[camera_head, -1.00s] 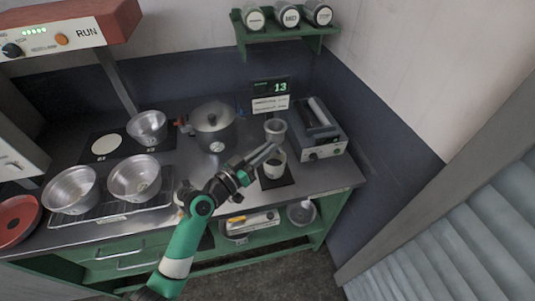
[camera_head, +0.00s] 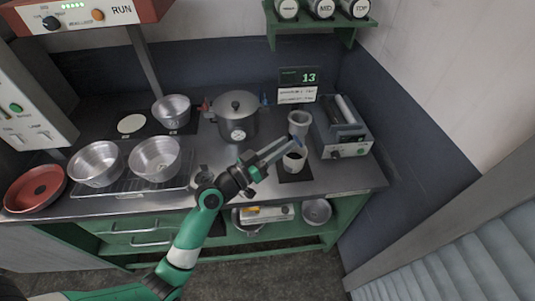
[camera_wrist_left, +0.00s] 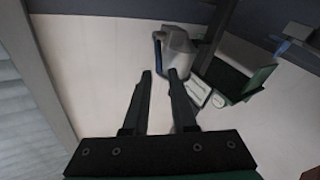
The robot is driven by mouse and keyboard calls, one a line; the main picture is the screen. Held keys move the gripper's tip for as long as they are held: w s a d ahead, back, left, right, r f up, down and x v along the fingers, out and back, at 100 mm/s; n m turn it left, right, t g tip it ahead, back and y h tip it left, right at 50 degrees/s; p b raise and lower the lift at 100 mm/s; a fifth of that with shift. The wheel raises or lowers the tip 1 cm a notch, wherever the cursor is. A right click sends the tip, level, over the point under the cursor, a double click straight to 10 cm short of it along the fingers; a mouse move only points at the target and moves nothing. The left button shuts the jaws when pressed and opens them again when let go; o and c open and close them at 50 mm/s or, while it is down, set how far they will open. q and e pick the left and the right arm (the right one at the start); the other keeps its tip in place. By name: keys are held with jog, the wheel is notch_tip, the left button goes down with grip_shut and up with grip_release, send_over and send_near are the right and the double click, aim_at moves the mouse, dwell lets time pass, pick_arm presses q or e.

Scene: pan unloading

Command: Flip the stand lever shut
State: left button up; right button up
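My left gripper (camera_head: 282,150) reaches over the counter's right part, beside and partly over a white cup (camera_head: 294,163) on a dark mat (camera_head: 304,175). In the left wrist view its two fingers (camera_wrist_left: 160,75) are apart with nothing between them. A grey metal cylinder (camera_head: 299,123) stands just behind the cup; a grey vessel with a blue strip at its edge (camera_wrist_left: 176,45) shows beyond the fingertips in the wrist view. I cannot clearly make out the stand lever; the gripper hides part of this area. My right gripper is not in view.
A lidded pot (camera_head: 237,120) stands left of the cylinder, and a grey machine (camera_head: 343,135) stands to its right. Metal bowls (camera_head: 155,160) sit on a rack at the left. A display reading 13 (camera_head: 300,77) is behind. The counter's front right corner (camera_head: 350,180) is clear.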

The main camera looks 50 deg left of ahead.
pick_arm(q)
jog(key=s+f, duration=0.1)
jog(key=s, duration=0.8)
jog(key=shift+s+d+b, duration=0.25)
jog(key=shift+s+b, duration=0.05)
jog(key=shift+b, duration=0.1)
